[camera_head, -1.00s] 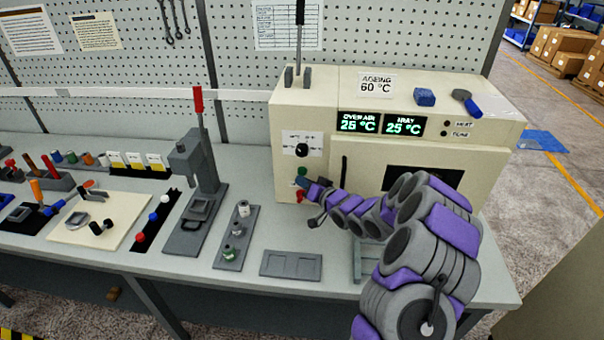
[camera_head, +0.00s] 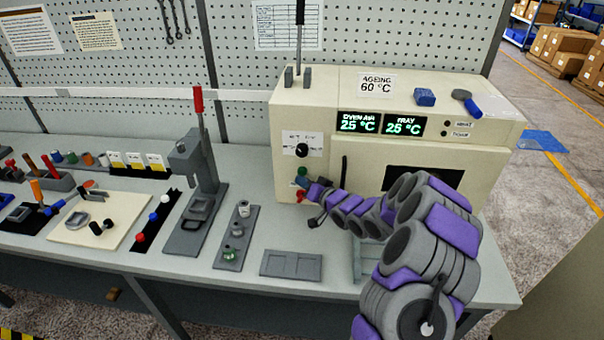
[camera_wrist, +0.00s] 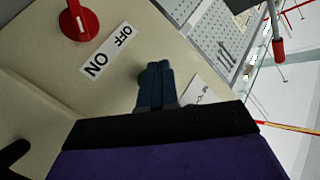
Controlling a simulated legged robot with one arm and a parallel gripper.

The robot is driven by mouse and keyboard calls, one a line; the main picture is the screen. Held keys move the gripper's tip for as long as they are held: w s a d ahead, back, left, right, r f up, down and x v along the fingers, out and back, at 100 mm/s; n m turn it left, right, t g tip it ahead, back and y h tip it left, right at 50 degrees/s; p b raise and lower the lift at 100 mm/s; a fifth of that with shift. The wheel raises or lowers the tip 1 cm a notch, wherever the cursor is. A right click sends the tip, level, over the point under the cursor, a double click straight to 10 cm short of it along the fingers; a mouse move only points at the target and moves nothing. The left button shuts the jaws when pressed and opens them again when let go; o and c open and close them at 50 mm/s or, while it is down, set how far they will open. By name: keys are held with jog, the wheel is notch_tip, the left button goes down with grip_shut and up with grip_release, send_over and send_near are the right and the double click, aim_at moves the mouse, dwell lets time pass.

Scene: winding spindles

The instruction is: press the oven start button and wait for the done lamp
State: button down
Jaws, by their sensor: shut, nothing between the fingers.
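The cream oven (camera_head: 345,95) stands on the right of the bench. Its displays (camera_head: 380,124) read about 25 °C, and the two small lamps (camera_head: 445,127) beside them look dark. The green start button (camera_head: 302,171) is on the oven's left front, below a black knob (camera_head: 302,150). My gripper (camera_head: 302,183) is shut and empty, its tip just below the green button in the head view. In the wrist view the shut fingers (camera_wrist: 155,80) point at the panel, with a dark green edge beside them. I cannot tell whether they touch the button.
A red switch (camera_wrist: 80,20) with an ON/OFF label (camera_wrist: 108,50) is near the fingers. A blue block (camera_head: 425,97) and a blue-handled tool (camera_head: 467,103) lie on the oven. A lever press (camera_head: 197,180) and a grey plate (camera_head: 291,264) are to the left.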

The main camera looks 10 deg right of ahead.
jog(key=shift+w+r+p, duration=0.1)
jog(key=shift+w+p, duration=0.05)
jog(key=shift+p, duration=0.15)
jog(key=shift+w+d+p, duration=0.15)
jog(key=shift+w+p, duration=0.05)
jog(key=shift+p, duration=0.2)
jog(key=shift+w+d+p, duration=0.1)
jog(key=shift+w+p, duration=0.3)
jog(key=shift+p, duration=0.1)
dwell(0.6)
jog(key=shift+s, duration=0.15)
jog(key=shift+s+a, duration=0.3)
jog(key=shift+s, duration=0.35)
jog(key=shift+s, duration=0.1)
jog(key=shift+s+a+b, duration=0.25)
jog(key=shift+s+b, duration=0.05)
jog(key=shift+s, duration=0.45)
jog(key=shift+s+a+b, duration=0.25)
jog(key=shift+s, duration=0.55)
jog(key=shift+s+a+b, duration=0.25)
jog(key=shift+s+b, duration=0.05)
jog(key=shift+s, duration=0.45)
